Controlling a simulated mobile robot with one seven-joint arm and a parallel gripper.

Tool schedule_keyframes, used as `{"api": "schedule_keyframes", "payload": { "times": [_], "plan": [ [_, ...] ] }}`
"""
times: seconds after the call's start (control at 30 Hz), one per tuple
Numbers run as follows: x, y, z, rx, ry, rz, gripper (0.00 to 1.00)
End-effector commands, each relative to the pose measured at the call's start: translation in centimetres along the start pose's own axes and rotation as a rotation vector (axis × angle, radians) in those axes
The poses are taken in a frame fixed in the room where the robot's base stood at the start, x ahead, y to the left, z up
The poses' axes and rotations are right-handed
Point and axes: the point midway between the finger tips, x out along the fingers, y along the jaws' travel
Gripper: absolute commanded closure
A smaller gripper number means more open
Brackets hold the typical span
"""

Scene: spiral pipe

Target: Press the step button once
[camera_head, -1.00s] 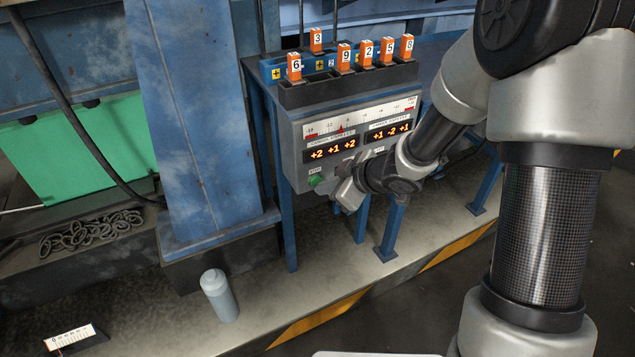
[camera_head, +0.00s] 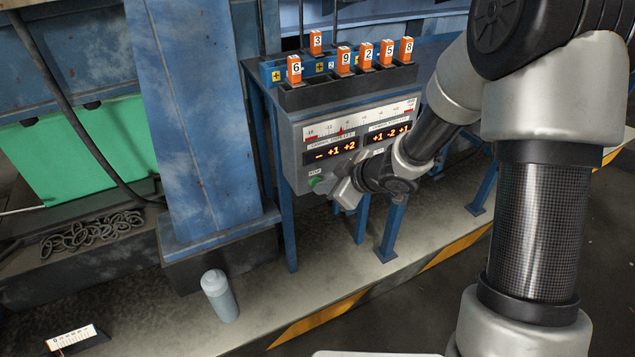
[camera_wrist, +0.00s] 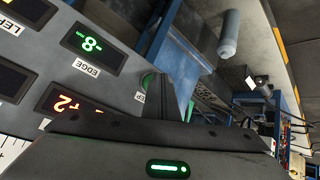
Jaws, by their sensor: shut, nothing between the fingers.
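The green step button (camera_head: 317,182) sits low on the left of the grey control box's front (camera_head: 291,150), below a small label. My gripper (camera_head: 340,193) is shut and empty, just right of the button in the head view. In the wrist view the green button (camera_wrist: 149,80) is partly covered by my dark shut fingers (camera_wrist: 164,95), with the end of the word STEP beside it. I cannot tell whether the fingertips touch the button. The box's left orange display (camera_head: 332,150) reads a dash, +1 and +2.
Orange numbered blocks (camera_head: 344,60) stand in a rack on top of the box. A grey bottle (camera_head: 219,296) stands on the floor ledge. A blue column (camera_head: 205,120) rises left of the box. Blue table legs (camera_head: 391,228) stand below it.

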Motion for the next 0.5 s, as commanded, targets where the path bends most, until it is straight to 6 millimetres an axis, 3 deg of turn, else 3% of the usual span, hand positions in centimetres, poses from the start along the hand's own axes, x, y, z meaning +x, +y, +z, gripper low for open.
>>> {"api": "schedule_keyframes", "payload": {
  "times": [0.5],
  "plan": [
    [-0.42,-0.25,0.14,0.000,0.001,0.001,1.00]
  ]
}}
